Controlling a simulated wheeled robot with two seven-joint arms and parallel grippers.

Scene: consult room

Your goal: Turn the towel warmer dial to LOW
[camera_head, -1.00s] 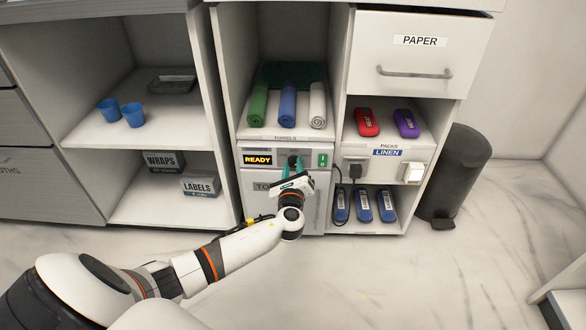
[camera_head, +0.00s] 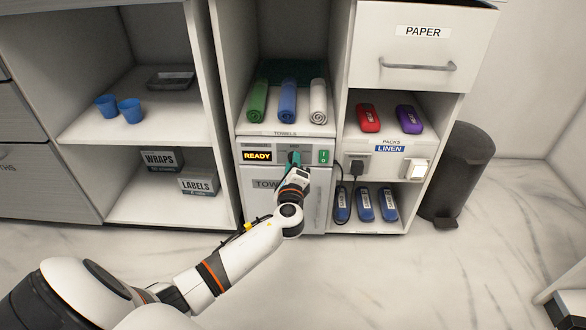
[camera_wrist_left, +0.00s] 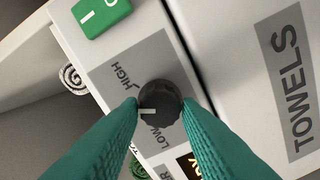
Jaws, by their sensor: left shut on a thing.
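The towel warmer (camera_head: 262,197) has a white front panel under the towel shelf. In the left wrist view its black dial (camera_wrist_left: 161,103) sits on a grey plate marked HIGH and LOW. The dial's white pointer line faces the left finger, between the HIGH and LOW labels. My left gripper (camera_wrist_left: 161,106) has its teal fingers on either side of the dial, shut on it. In the head view my left gripper (camera_head: 293,162) is at the panel and hides most of the dial.
A lit READY display (camera_head: 257,156) is left of the gripper and a green switch (camera_head: 323,156) right of it. Rolled towels (camera_head: 287,101) lie on the shelf above. A plug with a cable (camera_head: 356,168) is to the right. Floor in front is clear.

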